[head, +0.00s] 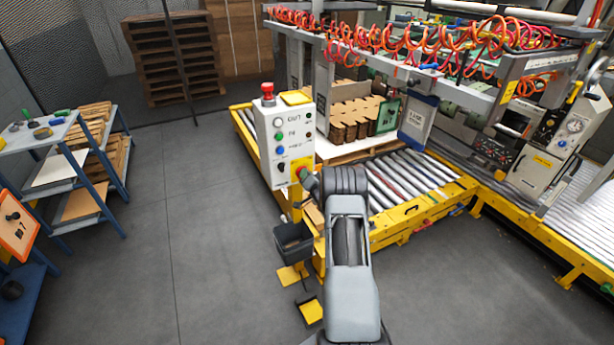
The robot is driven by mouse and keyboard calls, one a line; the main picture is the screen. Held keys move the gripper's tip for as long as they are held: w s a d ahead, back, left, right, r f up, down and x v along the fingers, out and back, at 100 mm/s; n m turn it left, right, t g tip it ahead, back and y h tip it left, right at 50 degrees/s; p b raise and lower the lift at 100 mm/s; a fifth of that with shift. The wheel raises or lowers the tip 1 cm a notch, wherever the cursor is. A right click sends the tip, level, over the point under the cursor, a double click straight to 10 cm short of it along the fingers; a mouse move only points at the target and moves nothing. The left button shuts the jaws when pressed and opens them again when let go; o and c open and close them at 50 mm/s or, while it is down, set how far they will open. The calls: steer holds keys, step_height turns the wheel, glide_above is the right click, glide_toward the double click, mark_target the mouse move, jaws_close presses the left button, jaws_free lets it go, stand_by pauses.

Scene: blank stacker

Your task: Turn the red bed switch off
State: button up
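The red switch on its yellow plate (298,167) is at the lower right of the grey control box (272,150). The box stands on a yellow post. My gripper (309,182) appears as a small grey end to the left of my dark wrist, right at the switch. It covers part of the switch, so its handle position is hidden. I cannot tell whether the fingers touch the switch, or whether they are open or shut.
The box also carries a red mushroom button (267,88) on top and several coloured buttons. A dark bin (293,242) hangs below. A yellow-framed roller conveyor (405,185) lies to the right, a blue shelf rack (70,165) to the left. The floor between is clear.

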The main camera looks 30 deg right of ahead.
jaws_close()
steer(key=n+b, duration=0.6)
steer(key=b, duration=0.2)
steer(key=n+b, duration=0.6)
steer(key=b, duration=0.3)
steer(key=n+b, duration=0.5)
steer(key=b, duration=0.3)
steer(key=shift+a+n+b, duration=0.4)
steer(key=o, duration=0.5)
jaws_free()
steer(key=shift+w, duration=0.1)
steer(key=shift+o, duration=0.2)
